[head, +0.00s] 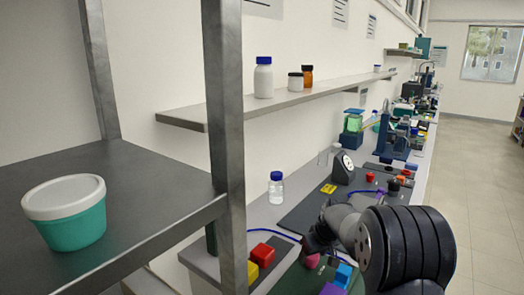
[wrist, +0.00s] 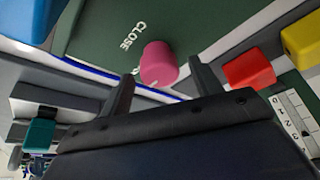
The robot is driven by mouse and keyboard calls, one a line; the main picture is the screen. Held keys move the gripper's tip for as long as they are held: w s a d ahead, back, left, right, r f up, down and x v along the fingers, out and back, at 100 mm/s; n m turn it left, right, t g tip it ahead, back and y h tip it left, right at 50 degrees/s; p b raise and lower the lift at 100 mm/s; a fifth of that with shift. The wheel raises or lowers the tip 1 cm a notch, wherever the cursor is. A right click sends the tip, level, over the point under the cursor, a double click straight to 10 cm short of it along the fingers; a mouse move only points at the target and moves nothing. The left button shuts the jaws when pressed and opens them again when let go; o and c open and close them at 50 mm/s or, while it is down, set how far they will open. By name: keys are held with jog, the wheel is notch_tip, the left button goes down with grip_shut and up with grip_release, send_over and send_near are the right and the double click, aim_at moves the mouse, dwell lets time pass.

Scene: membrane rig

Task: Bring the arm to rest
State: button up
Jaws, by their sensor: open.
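My gripper (wrist: 163,84) is open, with its two dark fingers apart at the middle of the wrist view. A pink round knob (wrist: 158,64) on a green panel shows beyond and between the fingertips. I see no contact, but the exact distance is unclear. In the head view my arm reaches in from the lower right, bent over the bench, and my fingers cannot be made out there. The pink knob also shows in the head view (head: 313,261), just below my arm's dark end.
Around the knob stand a red block (wrist: 248,69), a yellow block (wrist: 303,42) and a blue block (wrist: 24,18). A metal rack post (head: 225,130) and shelf with a teal tub (head: 74,228) are at left.

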jog(key=shift+a+m+t+h+p, duration=0.15)
jog(key=shift+m+h+p, duration=0.35)
jog(key=shift+m, duration=0.8)
jog(key=shift+a+m+t+h+p, duration=0.15)
jog(key=shift+m+h+p, duration=0.3)
jog(key=shift+m, duration=0.85)
jog(key=shift+m+g+h+p, duration=0.25)
jog(key=shift+m+h, duration=0.35)
jog(key=shift+m, duration=0.95)
jog(key=shift+m+g+h+p, duration=0.15)
jog(key=shift+m+h+p, duration=0.3)
jog(key=shift+m, duration=1.1)
jog(key=shift+b+v, duration=0.35)
jog(key=shift+v, duration=0.95)
jog(key=shift+r, duration=0.1)
